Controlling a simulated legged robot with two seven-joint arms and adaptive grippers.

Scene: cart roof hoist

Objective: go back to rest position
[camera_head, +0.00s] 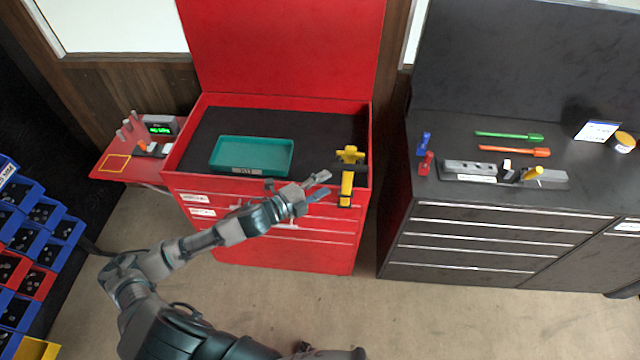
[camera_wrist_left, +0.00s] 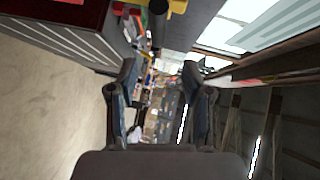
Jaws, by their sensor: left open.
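My left arm reaches in from the lower left in the head view. My left gripper (camera_head: 318,187) is open and empty, in front of the red cart's right front edge. It points right, toward a yellow and black tool (camera_head: 347,185) at that edge, with a small gap between them. In the left wrist view the two fingers (camera_wrist_left: 160,70) stand apart with nothing between them. A yellow part (camera_wrist_left: 177,6) shows at the top of that view. My right gripper is not in view.
The red cart (camera_head: 270,250) has an open lid and a green tray (camera_head: 214,160) on its dark top. A red side shelf (camera_head: 108,172) holds a small display. A black cabinet (camera_head: 480,240) with several tools stands right. Blue and red bins (camera_head: 40,235) line the left. The floor in front is clear.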

